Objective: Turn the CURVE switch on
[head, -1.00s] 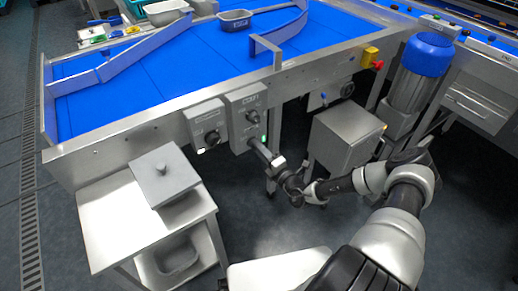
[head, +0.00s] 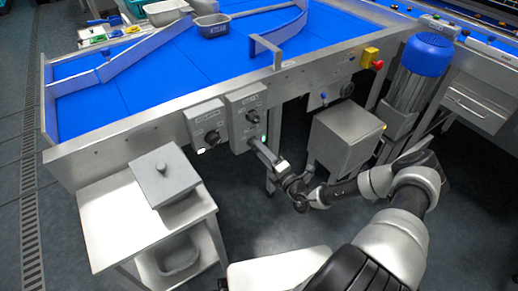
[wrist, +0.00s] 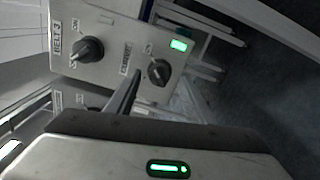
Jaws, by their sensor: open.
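The grey control box (head: 238,124) hangs on the side of the blue belt table. In the wrist view the box (wrist: 112,76) carries a dark knob labelled BELT 3 (wrist: 88,50) and a second dark knob (wrist: 159,72), whose blurred label looks like CURVE. A green lamp (wrist: 179,45) is lit beside the second knob; it also shows in the head view (head: 264,138). My gripper (head: 257,148) is open at the box's lower part. In the wrist view its dark finger (wrist: 122,100) points beside the second knob; contact cannot be told.
A smaller control box (head: 206,125) with a knob and white lamp is just left. A steel stand (head: 110,215) with a lidded container (head: 165,178) is at lower left. A grey cabinet (head: 345,140) stands right of my gripper. A red button (head: 378,65) is farther right.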

